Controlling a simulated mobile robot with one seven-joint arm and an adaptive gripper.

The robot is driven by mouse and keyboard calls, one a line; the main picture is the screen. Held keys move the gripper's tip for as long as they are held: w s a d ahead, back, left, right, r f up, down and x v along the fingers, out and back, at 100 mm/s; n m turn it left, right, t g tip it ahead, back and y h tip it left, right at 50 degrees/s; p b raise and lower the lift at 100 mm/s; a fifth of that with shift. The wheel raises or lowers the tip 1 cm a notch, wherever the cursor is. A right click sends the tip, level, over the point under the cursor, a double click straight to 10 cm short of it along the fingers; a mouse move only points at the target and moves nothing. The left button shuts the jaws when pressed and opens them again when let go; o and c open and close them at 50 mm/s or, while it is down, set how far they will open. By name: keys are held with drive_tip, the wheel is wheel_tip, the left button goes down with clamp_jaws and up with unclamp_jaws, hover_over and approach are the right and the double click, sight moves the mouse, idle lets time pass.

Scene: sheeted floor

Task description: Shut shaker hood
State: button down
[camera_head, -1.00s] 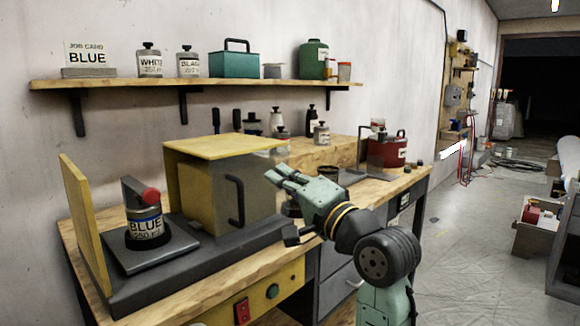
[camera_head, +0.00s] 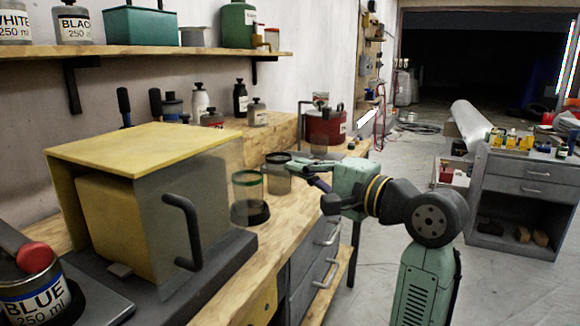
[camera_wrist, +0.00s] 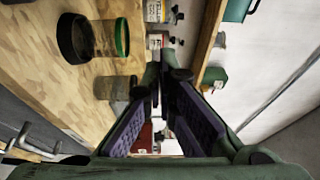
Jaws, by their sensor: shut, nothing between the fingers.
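The shaker hood (camera_head: 140,150) is a box with a yellow top, yellow inner walls and a see-through grey front panel. Its dark upright bar handle (camera_head: 183,232) is on that panel. The hood stands on the dark shaker base (camera_head: 225,262), to the right of the can labelled BLUE (camera_head: 38,300), which is outside it and cut off by the frame's left edge. My gripper (camera_head: 300,173) is to the right of the hood, apart from the handle, near the jars. In the wrist view its fingers (camera_wrist: 157,75) converge with nothing visible between them. The hood is not visible there.
A green-rimmed glass jar (camera_head: 248,190) and a dark-rimmed jar (camera_head: 279,172) stand on the bench between hood and gripper. A red pot (camera_head: 326,127) and bottles stand behind. A shelf (camera_head: 170,58) hangs above. Open floor lies right, before a grey cabinet (camera_head: 525,190).

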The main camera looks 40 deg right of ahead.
drive_tip(key=w+a+p, duration=0.2)
drive_tip(key=w+a, duration=0.2)
drive_tip(key=w, duration=0.2)
drive_tip(key=shift+a, duration=0.2)
idle(0.4)
